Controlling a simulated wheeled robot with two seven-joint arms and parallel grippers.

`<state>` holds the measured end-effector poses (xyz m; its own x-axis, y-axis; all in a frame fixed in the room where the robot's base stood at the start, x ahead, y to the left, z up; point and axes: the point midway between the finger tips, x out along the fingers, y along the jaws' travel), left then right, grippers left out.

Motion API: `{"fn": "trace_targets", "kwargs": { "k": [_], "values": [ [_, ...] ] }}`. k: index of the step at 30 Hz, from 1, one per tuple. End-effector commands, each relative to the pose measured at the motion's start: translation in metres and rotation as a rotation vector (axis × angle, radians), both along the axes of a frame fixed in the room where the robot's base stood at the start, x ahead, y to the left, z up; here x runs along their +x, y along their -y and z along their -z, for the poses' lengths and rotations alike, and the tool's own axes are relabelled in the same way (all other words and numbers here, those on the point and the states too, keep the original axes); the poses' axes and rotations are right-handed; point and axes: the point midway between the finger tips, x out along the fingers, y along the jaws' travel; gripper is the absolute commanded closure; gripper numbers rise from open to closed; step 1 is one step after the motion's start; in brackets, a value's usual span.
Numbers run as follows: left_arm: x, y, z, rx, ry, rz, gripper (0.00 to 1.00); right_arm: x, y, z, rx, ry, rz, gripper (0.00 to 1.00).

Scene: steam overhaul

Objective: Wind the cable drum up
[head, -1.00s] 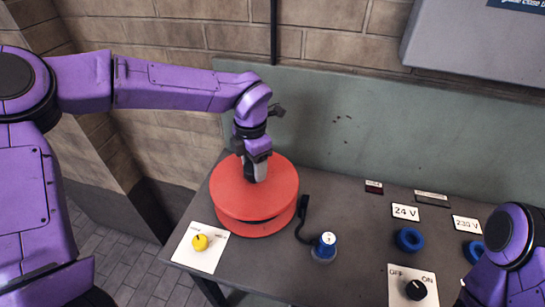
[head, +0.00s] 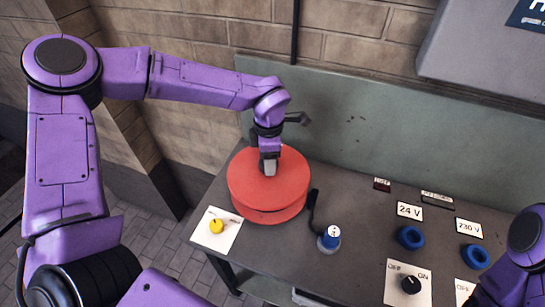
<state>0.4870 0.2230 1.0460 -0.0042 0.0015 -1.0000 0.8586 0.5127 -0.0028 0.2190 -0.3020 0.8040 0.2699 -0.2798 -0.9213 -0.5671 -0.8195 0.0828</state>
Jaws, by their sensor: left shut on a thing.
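The red cable drum (head: 268,190) lies flat on the grey bench, towards its left end. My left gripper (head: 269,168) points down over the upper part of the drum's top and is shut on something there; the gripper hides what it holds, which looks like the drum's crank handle. A black cable (head: 312,207) runs from the drum's right side to a blue and white plug (head: 329,238) standing on the bench. My right arm shows at the right edge, but its gripper is out of view.
A yellow knob (head: 216,226) on a white plate sits left of the drum. To the right are blue sockets (head: 410,238) labelled 24 V and 230 V, and a black OFF/ON switch (head: 411,284). A green-grey panel (head: 350,135) stands behind the bench (head: 370,215).

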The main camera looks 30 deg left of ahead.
Motion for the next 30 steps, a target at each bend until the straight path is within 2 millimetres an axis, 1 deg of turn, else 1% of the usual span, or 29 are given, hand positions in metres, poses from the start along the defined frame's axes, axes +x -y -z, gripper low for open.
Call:
{"fn": "trace_targets", "kwargs": {
  "k": [1,7,8,9,10,17,20,23,30],
  "values": [
    [0.003,0.000,-0.003,-0.001,0.012,0.006,1.00,0.000,0.000,0.000,0.000,0.000,0.000,0.57],
    [0.003,0.000,-0.004,-0.001,0.014,0.006,1.00,0.000,0.000,0.000,0.000,0.000,0.000,0.57],
    [0.003,0.000,-0.004,-0.001,0.014,0.006,0.40,0.000,0.000,0.000,0.000,0.000,0.000,0.57],
    [0.003,0.000,-0.003,-0.001,0.014,0.005,0.27,0.000,0.000,0.000,0.000,0.000,0.000,0.57],
    [0.003,0.000,-0.003,-0.002,0.013,0.005,0.20,0.000,0.000,0.000,0.000,0.000,0.000,0.57],
    [0.002,0.000,-0.002,-0.001,0.008,0.003,0.20,0.000,0.000,0.000,0.000,0.000,0.000,0.57],
    [0.002,0.000,-0.005,-0.002,0.009,0.002,0.20,0.000,0.000,0.002,0.000,0.000,0.000,0.57],
    [0.003,0.000,-0.019,-0.001,0.011,0.001,0.20,0.000,0.000,0.007,0.000,0.000,0.000,0.57],
    [0.003,0.000,-0.077,-0.002,0.014,0.002,0.20,0.000,0.000,0.021,0.000,0.000,0.000,0.57]
  ]
}}
